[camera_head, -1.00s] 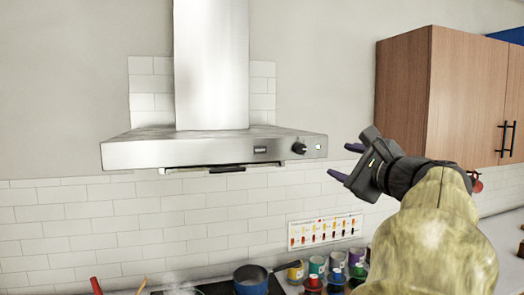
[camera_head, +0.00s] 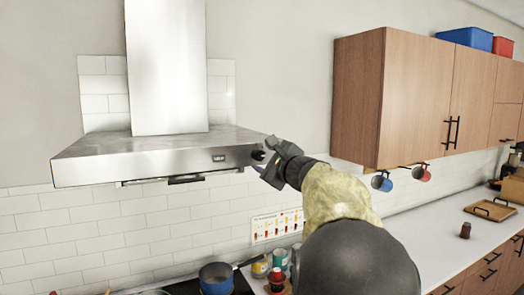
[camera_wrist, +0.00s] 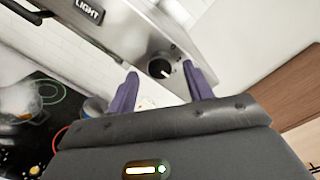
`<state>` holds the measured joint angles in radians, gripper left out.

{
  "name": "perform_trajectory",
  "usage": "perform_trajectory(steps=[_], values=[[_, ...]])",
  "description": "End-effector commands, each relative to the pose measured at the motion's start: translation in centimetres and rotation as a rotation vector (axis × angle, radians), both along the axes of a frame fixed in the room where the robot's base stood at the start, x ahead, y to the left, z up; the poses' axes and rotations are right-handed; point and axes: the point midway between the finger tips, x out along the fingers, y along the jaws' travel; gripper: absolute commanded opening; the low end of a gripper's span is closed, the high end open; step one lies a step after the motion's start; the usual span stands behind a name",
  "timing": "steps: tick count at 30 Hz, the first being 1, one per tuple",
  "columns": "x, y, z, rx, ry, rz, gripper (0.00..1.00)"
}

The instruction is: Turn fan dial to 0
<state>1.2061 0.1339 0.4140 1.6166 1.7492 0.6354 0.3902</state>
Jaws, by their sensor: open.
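The fan dial (camera_wrist: 159,68) is a round black knob with a white pointer mark, set in the front face of the steel range hood (camera_head: 160,150). In the head view the dial (camera_head: 258,156) shows at the right end of that face, beside my gripper (camera_head: 264,158). In the wrist view my gripper (camera_wrist: 160,88) is open, with its two purple fingers spread and the dial seen between and just beyond their tips. I cannot tell whether a finger touches it. Any numbers around the dial are too small to read.
A button marked LIGHT (camera_wrist: 89,10) is on the hood face, left of the dial. A wooden wall cabinet (camera_head: 400,95) stands to the right of my arm. A blue pot (camera_head: 216,278) and several jars are below, on the stove and counter.

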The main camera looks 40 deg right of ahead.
Motion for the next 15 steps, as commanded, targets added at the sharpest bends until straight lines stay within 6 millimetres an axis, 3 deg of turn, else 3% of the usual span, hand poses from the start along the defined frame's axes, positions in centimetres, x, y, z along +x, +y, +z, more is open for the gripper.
perform_trajectory(steps=[4,13,15], values=[[1.4,-0.2,0.1,0.001,0.001,0.001,0.51],[1.7,-0.3,0.0,0.0,0.0,-0.001,0.51],[1.7,-0.3,0.0,0.0,0.0,-0.001,0.41]])
